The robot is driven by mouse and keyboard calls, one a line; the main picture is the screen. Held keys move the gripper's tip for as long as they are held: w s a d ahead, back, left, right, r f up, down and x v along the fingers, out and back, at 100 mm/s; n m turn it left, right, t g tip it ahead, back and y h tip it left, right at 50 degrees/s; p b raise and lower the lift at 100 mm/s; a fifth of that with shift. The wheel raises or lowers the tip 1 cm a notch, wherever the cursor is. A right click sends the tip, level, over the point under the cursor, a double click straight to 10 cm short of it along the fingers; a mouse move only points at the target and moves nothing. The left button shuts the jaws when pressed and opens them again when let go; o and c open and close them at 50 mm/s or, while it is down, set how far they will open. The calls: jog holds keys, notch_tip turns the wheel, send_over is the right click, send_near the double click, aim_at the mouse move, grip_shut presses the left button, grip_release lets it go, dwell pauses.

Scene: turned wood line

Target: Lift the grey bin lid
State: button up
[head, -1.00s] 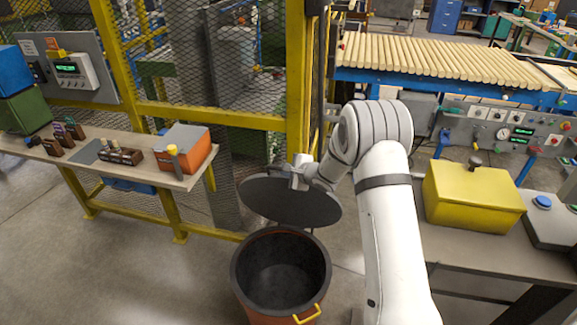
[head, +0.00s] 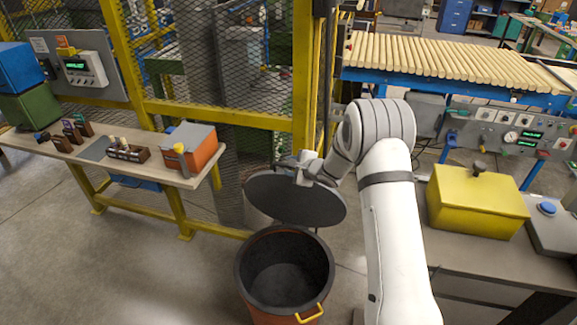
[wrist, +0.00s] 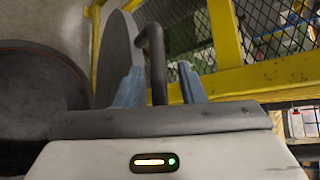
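The grey bin lid (head: 290,203) is a dark round disc, tilted, held in the air above and behind the open bin. In the wrist view the lid (wrist: 115,50) shows nearly edge-on, with its dark bar handle (wrist: 155,60) between my fingers. My gripper (head: 308,168) is at the lid's upper edge in the head view; the wrist view shows my gripper (wrist: 160,88) with a blue-grey finger on each side of the handle. The bin (head: 244,298) is orange-red with a dark rim and a yellow side handle, and its dark inside looks empty. The exact finger contact is partly hidden.
A bench (head: 150,168) with an orange box (head: 203,150) and small blocks stands left. A yellow mesh fence (head: 215,115) is close behind the lid. A yellow lidded box (head: 475,205) sits on the right table. Grey floor is clear left of the bin.

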jog(key=b+v, duration=0.1)
jog(key=v, duration=0.6)
jog(key=shift+s+d+b, duration=0.2)
jog(key=shift+s+b, duration=0.05)
jog(key=shift+b, duration=0.05)
jog(key=shift+r, duration=0.2)
